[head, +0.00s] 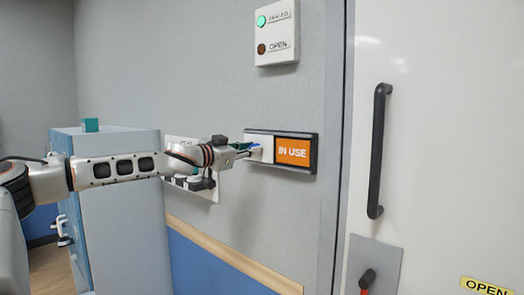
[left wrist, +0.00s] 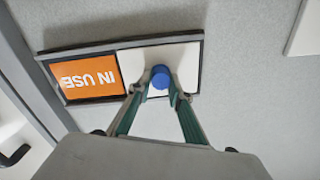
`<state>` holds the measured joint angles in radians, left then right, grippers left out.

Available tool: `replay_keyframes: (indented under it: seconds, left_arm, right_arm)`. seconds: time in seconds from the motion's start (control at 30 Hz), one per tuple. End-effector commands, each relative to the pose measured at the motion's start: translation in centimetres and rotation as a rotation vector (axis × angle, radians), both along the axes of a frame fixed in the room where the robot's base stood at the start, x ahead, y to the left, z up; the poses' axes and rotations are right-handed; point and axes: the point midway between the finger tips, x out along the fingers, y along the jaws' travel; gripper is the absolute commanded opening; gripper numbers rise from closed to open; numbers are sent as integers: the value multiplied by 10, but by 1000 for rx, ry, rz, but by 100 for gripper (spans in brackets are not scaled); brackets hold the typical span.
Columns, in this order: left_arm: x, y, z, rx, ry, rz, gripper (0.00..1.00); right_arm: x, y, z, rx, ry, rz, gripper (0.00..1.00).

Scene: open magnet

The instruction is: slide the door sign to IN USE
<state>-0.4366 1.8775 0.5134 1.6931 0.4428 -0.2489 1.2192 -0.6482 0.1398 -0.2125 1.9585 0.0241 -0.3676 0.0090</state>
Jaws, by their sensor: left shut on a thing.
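The door sign (head: 316,153) is a dark-framed plate on the grey wall, left of the door. Its orange IN USE panel (head: 293,151) shows on the right half in the head view, and a white slider panel covers the left half. In the left wrist view the sign appears upside down, with the orange panel (left wrist: 90,78) on the left and the white slider (left wrist: 185,60) on the right. My left gripper (left wrist: 160,88) is shut on the blue knob (left wrist: 160,76) of the slider. In the head view my left gripper (head: 250,149) partly hides the slider. My right gripper is not in view.
A white indicator box (head: 277,33) with a lit green lamp and an OPEN label is above the sign. The door (head: 440,130) with a long black handle (head: 379,150) is on the right. A grey cabinet (head: 125,215) stands at the left.

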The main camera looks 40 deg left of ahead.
Motion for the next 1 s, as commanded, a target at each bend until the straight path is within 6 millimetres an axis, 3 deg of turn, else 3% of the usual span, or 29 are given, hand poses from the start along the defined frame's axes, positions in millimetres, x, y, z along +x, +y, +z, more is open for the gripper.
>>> replay_keyframes:
  seconds: [0.3,0.33,0.4,0.77,1.0]
  left_arm:
    - [0,6,1,1,-3,8,0]
    - [0,6,1,1,-3,8,22]
    - [0,7,1,2,-2,9,36]
    - [0,5,1,1,-2,5,36]
    - [-11,6,3,1,-4,6,36]
  right_arm:
    - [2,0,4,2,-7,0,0]
    - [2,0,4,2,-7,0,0]
    - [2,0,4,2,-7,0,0]
    - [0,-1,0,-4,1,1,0]
    - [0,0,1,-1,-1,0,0]
